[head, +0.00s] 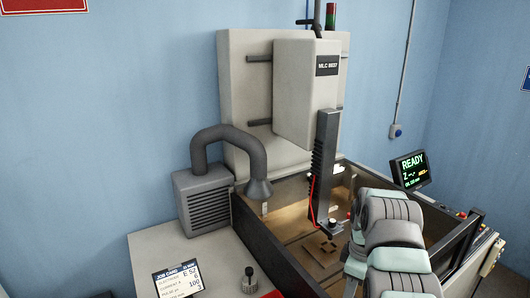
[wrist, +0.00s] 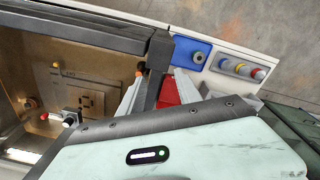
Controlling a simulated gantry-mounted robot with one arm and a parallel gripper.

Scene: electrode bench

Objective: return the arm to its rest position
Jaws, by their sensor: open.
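My arm (head: 395,235), in pale green and grey segments, reaches over the right side of the machine's tank in the head view. Its end is hidden or out of frame there. In the wrist view the pale green wrist housing (wrist: 200,150) fills the bottom. Beyond it the two light grey fingers of my gripper (wrist: 157,92) stand apart. My gripper is open, with nothing seen held between the fingers. The tank's dark rim and a red patch (wrist: 169,92) show behind the fingers; I cannot tell how far below them these lie.
The tank (head: 262,235) has dark walls around a brown floor with a small dark fixture (head: 328,247). The machine head's dark column (head: 325,160) hangs over it. A fume hose (head: 228,137), a READY screen (head: 410,169) and a bench with a job card (head: 178,280) stand around it.

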